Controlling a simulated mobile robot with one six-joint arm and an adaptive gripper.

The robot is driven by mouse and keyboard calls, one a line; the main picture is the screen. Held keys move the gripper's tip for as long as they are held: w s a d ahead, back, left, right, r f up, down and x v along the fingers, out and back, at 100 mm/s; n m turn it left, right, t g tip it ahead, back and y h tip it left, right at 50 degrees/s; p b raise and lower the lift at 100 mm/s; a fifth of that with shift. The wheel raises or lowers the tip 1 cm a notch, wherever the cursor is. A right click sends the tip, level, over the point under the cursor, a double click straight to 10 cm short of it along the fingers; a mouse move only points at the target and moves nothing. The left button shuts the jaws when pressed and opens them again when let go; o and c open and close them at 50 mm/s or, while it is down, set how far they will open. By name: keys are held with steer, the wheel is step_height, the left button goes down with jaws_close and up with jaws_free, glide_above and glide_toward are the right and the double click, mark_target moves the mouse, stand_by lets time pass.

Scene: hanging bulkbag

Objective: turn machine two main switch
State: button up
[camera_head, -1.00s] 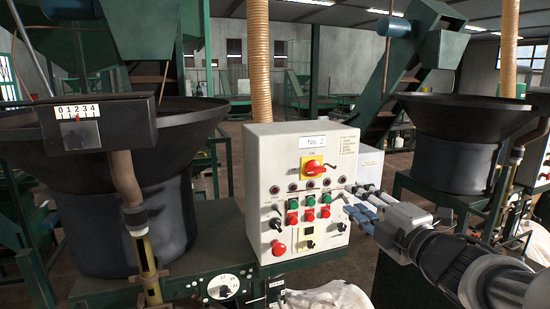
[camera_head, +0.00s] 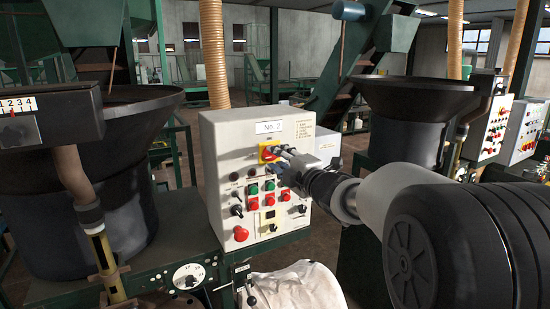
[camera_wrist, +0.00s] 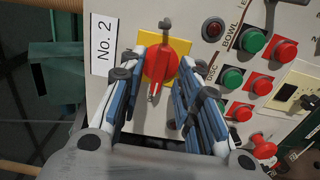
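The control box labelled No. 2 (camera_head: 225,135) stands in the middle of the head view. Its main switch is a red rotary handle on a yellow plate, seen in the wrist view (camera_wrist: 160,65) and partly hidden by my gripper in the head view (camera_head: 268,150). My gripper (camera_wrist: 160,78) is at the panel with its two blue-padded fingers apart, one on each side of the red handle. A gap shows between the handle and the right finger; the left finger is very close to the handle, and I cannot tell if it touches.
Green and red push buttons (camera_wrist: 257,42) lie beside the switch, with a red emergency knob (camera_head: 240,233) lower down. A black hopper (camera_head: 100,180) stands left and another (camera_head: 420,110) right. A white sack (camera_head: 300,288) lies below the box.

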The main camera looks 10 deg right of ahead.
steer(key=shift+w+a, duration=0.15)
steer(key=shift+w, duration=0.2)
jaws_close()
stand_by(0.3)
